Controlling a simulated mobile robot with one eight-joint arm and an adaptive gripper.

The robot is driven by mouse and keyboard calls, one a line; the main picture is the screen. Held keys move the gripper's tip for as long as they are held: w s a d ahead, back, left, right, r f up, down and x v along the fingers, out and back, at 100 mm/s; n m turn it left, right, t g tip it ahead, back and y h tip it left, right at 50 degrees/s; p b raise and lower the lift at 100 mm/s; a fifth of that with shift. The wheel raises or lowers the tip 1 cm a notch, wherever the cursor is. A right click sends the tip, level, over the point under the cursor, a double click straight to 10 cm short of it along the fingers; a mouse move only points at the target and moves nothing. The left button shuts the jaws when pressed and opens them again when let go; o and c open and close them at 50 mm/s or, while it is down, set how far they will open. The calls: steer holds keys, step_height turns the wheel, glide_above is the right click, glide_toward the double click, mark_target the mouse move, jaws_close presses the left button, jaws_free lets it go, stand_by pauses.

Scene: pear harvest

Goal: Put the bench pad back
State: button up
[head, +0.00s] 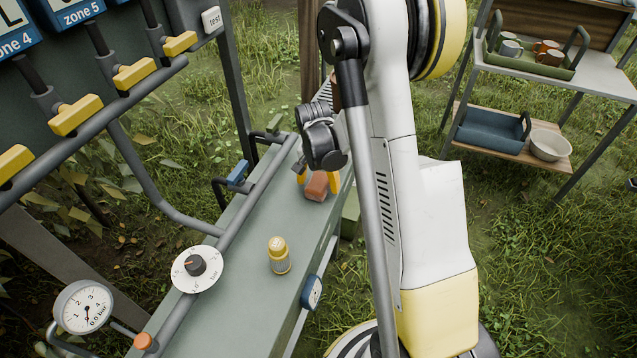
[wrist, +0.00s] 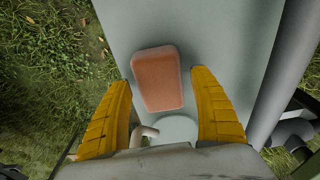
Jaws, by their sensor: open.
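A reddish-brown rounded block (head: 316,187), which may be the bench pad, lies on the grey-green bench (head: 238,262). In the wrist view the block (wrist: 159,80) lies flat on the bench top, between and slightly beyond my fingertips. My gripper (head: 318,179) is open and points down over the block. Its yellow fingers (wrist: 163,78) stand on either side with gaps, and nothing is held. I cannot tell which of these is the pad.
A yellow-capped jar (head: 279,255) stands on the bench. A grey pipe (head: 262,184) with a blue-handled valve (head: 238,173) runs along the bench's left edge. A dial (head: 196,268) and gauge (head: 84,306) are at front left. A shelf table (head: 560,80) stands at back right.

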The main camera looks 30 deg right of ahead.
mark_target(317, 185)
step_height(317, 185, up, 12)
steer(key=a+p, duration=0.1)
steer(key=p, duration=0.4)
steer(key=s+a+r+n+t, duration=0.3)
steer(key=s+a+r+n, duration=0.35)
steer(key=r, duration=0.65)
steer(key=s+a+r+n+t+y, duration=0.1)
steer(key=s+a+r+n+t, duration=0.2)
steer(key=s+a, duration=0.5)
steer(key=shift+s+r+n, duration=0.2)
steer(key=shift+s+n, duration=0.25)
steer(key=shift+s, duration=1.2)
